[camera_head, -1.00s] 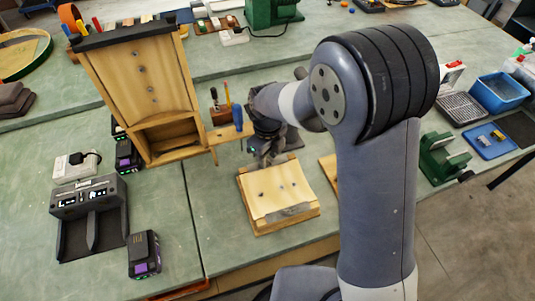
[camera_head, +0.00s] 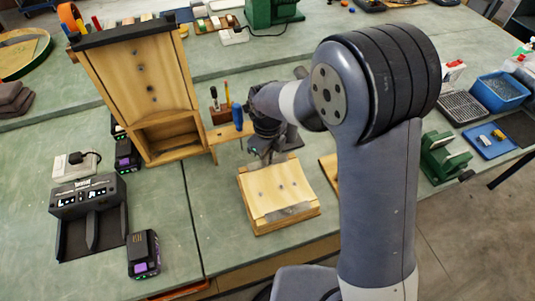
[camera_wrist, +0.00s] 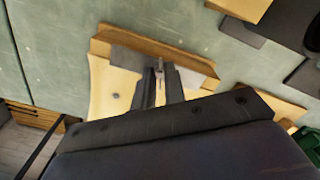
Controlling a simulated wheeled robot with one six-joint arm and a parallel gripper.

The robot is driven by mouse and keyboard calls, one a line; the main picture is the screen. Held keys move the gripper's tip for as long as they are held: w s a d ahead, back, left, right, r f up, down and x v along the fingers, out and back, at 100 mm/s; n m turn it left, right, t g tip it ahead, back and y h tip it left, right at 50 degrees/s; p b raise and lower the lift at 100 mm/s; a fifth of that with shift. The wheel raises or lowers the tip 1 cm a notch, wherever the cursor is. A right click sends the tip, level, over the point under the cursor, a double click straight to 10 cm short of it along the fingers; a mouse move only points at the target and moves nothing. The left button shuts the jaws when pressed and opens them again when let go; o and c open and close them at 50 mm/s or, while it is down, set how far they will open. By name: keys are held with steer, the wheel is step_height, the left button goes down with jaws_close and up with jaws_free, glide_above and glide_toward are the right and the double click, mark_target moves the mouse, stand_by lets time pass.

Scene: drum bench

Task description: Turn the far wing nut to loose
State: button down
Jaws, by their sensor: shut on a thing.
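A pale wooden block (camera_head: 285,201) with a slanted top stands on the green bench, with small dark spots on its face and a grey strip along its near edge. My gripper (camera_head: 267,161) points down at the block's far edge. In the wrist view, my gripper (camera_wrist: 160,80) is shut on the far wing nut (camera_wrist: 160,71), a small metal piece between the two dark fingers. The nut's lower part is hidden by the fingers, and its exact angle cannot be told. The block (camera_wrist: 104,85) shows on both sides of the fingers.
A tall wooden frame (camera_head: 122,75) stands left of the block. A small tool rack (camera_head: 222,115) with a blue-handled tool is close behind my gripper. A dark charger (camera_head: 85,190) and a battery (camera_head: 144,252) lie at left.

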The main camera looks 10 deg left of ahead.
steer(key=n+b, duration=0.1)
steer(key=n, duration=0.3)
steer(key=n+b, duration=0.1)
steer(key=n, duration=0.2)
steer(key=shift+n, duration=0.3)
steer(key=n, duration=0.4)
steer(key=shift+n+b, duration=0.3)
steer(key=shift+b, duration=0.05)
steer(key=n, duration=0.3)
steer(key=shift+n, duration=0.3)
steer(key=n, duration=0.4)
steer(key=shift+b, duration=0.4)
steer(key=n, duration=0.8)
steer(key=shift+n, duration=0.3)
steer(key=n, duration=0.3)
steer(key=shift+n+b, duration=0.3)
steer(key=shift+n, duration=0.1)
steer(key=n, duration=0.5)
steer(key=shift+r, duration=0.1)
steer(key=n, duration=0.6)
steer(key=shift+n, duration=0.3)
steer(key=n, duration=0.3)
steer(key=shift+n, duration=2.2)
